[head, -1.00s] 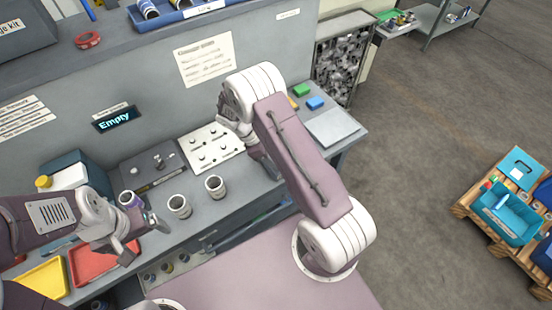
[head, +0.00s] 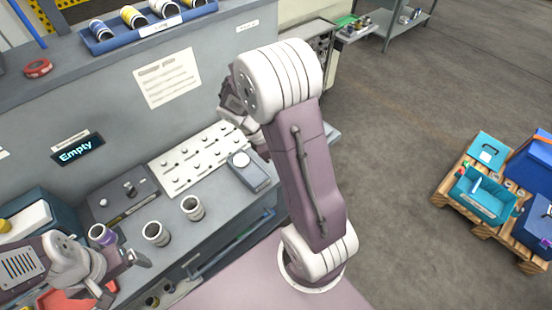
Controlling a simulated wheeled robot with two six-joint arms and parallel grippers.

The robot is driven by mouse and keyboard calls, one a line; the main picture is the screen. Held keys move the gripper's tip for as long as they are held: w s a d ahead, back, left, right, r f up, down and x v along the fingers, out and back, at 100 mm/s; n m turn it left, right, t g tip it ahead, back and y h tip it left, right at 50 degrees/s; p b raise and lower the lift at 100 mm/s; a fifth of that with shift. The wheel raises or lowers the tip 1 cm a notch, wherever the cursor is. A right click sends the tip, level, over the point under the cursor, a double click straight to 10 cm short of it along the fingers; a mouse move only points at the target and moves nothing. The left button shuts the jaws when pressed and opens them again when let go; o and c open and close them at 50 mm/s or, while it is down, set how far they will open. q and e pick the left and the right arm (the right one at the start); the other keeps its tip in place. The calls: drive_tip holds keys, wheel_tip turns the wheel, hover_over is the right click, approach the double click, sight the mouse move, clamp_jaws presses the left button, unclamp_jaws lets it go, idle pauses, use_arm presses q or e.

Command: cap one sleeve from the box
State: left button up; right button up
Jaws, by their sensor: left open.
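A sleeve with a purple band (head: 103,234) is on the bench at the left, close to my left gripper (head: 134,262). The left jaws are open; I cannot tell whether they touch it. Two pale open-topped sleeves stand upright to its right, one nearer (head: 156,233) and one farther (head: 193,207). Several banded sleeves lie in a blue tray (head: 158,27) on the upper shelf. A dark teal box (head: 45,207) stands at the left, partly behind my left arm. My right gripper is mostly hidden behind my right arm, so its jaws are unclear.
A white plate with several knobs (head: 195,160) lies at the back of the bench. A dark grey fixture (head: 122,193) and a grey device with a round white top (head: 250,171) are beside it. A sign (head: 77,149) reads "Empty". A pallet (head: 487,223) with containers stands right.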

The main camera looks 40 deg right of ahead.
drive_tip(key=shift+r, duration=0.15)
drive_tip(key=shift+r+p, duration=2.2)
drive_tip(key=shift+p, duration=0.3)
drive_tip(key=shift+f, duration=0.1)
